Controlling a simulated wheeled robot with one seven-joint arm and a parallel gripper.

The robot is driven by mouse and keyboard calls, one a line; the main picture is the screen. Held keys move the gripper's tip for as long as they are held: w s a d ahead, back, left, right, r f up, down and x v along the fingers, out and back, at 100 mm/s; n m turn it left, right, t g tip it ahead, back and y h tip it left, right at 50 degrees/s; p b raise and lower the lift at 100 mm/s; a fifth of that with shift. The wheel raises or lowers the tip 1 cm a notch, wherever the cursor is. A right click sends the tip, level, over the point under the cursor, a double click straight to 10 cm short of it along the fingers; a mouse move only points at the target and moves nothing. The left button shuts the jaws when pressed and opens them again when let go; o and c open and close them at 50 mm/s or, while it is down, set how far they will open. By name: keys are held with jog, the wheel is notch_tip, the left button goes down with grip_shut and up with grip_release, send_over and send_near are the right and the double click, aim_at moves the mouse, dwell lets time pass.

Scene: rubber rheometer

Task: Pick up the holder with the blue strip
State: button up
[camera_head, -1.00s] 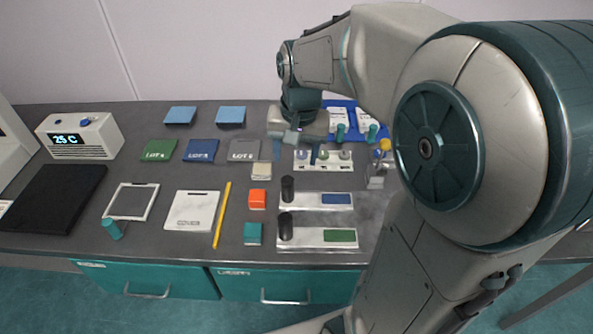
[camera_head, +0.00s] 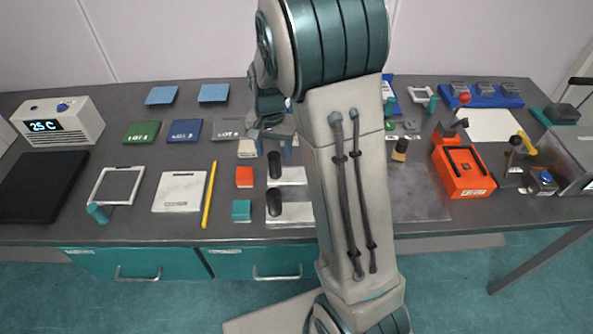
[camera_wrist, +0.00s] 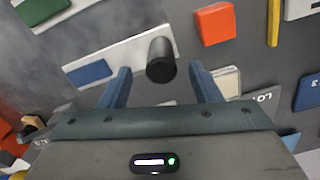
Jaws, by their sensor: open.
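The holder with the blue strip is a pale flat plate with an upright black cylindrical grip. In the wrist view the holder (camera_wrist: 125,50) shows its blue strip (camera_wrist: 87,72) at left and its black grip (camera_wrist: 161,60) at right. My gripper (camera_wrist: 159,72) is open and empty, with one finger on each side of the grip in that picture. In the head view my gripper (camera_head: 271,150) hangs just behind the holder (camera_head: 293,175). My arm hides the strip end there. I cannot tell the height gap to the grip.
A similar holder (camera_head: 291,213) lies nearer the front edge; its green strip (camera_wrist: 38,9) shows in the wrist view. Orange block (camera_head: 244,177), teal block (camera_head: 241,210) and yellow pencil (camera_head: 209,195) lie left of the holders. A beige block (camera_head: 247,149) lies close to my gripper.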

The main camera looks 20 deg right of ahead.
aim_at(274, 162)
jog(key=shift+w+f+p, duration=0.1)
jog(key=shift+f+p, duration=0.45)
jog(key=shift+f, duration=2.15)
jog(key=shift+c, duration=0.4)
jog(key=c, duration=1.1)
